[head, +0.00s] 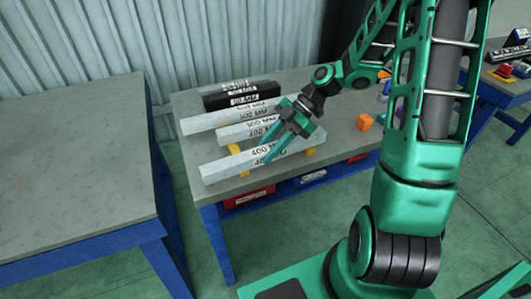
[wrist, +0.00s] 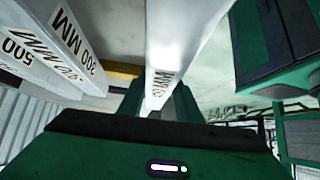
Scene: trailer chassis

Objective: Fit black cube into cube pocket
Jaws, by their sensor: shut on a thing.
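My gripper (head: 270,150) is shut on the pale grey bar marked 400 MM (head: 225,168), near the front edge of the workbench. In the wrist view the held bar (wrist: 185,45) runs between the green fingers. I cannot tell whether it is lifted or resting. I can make out neither a black cube nor a cube pocket. A long black bar (head: 215,102) lies at the back of the bench.
Bars marked 500 MM (head: 205,122) and 300 MM (head: 232,134) lie behind the held bar on the workbench (head: 190,152). Yellow blocks (head: 234,148) sit near it. An orange block (head: 364,121) is to the right. Bins (head: 312,178) are below. The left table (head: 70,145) is bare.

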